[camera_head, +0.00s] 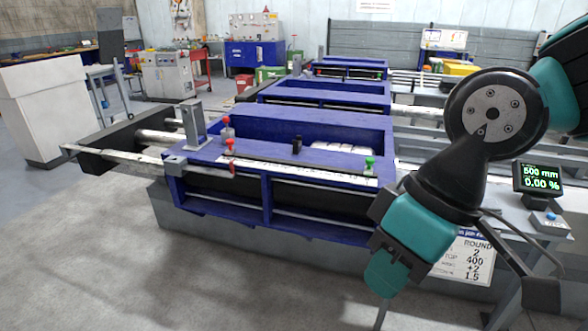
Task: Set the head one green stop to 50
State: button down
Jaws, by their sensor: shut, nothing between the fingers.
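A green-topped stop (369,164) stands near the right end of a pale scale strip (300,170) on the front rail of the nearest blue frame (330,123). Its numbers are too small to read. A red-topped stop (230,147) stands near the strip's left end, with another red-topped piece (225,124) behind it. A small black piece (297,146) stands between the red and green stops. My arm hangs in front of the frame's right end, with the wrist low and right of the green stop. I cannot make out my gripper's fingers.
A small display (540,178) at right reads 500 mm and 0.00 %. A box with a blue button (549,220) sits below it. A sign (473,262) is partly hidden by my arm. More blue frames (325,92) stand behind. The front floor is clear.

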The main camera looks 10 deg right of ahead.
aim_at(369, 170)
jog(key=k, duration=0.65)
jog(key=z, duration=0.45)
jog(key=i, duration=1.7)
jog(key=u, duration=0.1)
